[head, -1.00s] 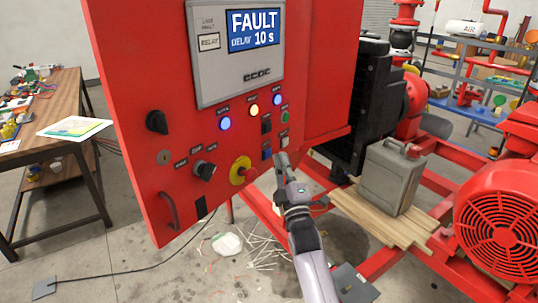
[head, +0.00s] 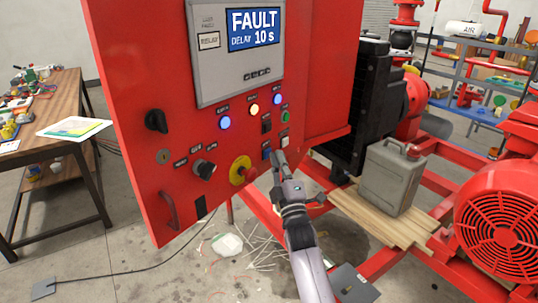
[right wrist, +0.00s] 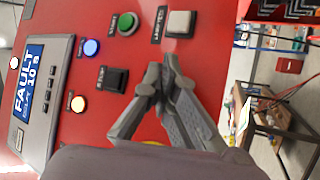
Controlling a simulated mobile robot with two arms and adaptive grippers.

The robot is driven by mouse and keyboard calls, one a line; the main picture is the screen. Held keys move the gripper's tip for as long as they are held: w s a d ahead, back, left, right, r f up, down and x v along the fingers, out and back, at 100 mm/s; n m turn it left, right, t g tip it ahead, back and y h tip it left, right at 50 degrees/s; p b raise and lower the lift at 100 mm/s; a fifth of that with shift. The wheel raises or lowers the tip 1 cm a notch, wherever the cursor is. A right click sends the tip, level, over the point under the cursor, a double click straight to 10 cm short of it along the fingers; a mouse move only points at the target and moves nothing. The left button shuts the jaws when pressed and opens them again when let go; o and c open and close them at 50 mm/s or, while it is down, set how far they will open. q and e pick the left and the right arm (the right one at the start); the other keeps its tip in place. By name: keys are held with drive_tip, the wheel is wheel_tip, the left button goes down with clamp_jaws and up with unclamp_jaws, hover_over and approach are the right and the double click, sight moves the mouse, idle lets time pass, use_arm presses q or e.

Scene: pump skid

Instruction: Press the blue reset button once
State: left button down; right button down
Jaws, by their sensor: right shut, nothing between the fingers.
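The blue button (head: 267,153) is a small blue square low on the red panel (head: 140,90), below the black switch (head: 266,124). My right gripper (head: 279,155) is shut and empty, its tips just right of the blue button in the head view. I cannot tell whether they touch the panel. In the right wrist view, the shut fingers (right wrist: 162,78) point at the panel beside the black switch (right wrist: 113,79) and cover the spot where the blue button would show. My left gripper is not in view.
A green button (head: 285,116) and a pale square button (head: 285,132) sit close by. A yellow-and-red stop button (head: 241,170) is left of the fingers. The display (head: 252,28) reads FAULT, DELAY 10 s. A grey can (head: 388,178) stands on planks at right.

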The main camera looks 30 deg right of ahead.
drive_tip(key=shift+w+a, duration=0.15)
drive_tip(key=shift+w, duration=0.1)
drive_tip(key=shift+s, duration=0.15)
idle(0.5)
drive_tip(key=shift+s+d+p, duration=0.3)
drive_tip(key=shift+s+d, duration=0.05)
drive_tip(key=shift+s, duration=0.3)
drive_tip(key=s, duration=0.1)
drive_tip(key=s+d+p, duration=0.1)
drive_tip(key=s, duration=0.1)
drive_tip(key=s+d+p, duration=0.1)
drive_tip(key=shift+s, duration=0.3)
idle(0.7)
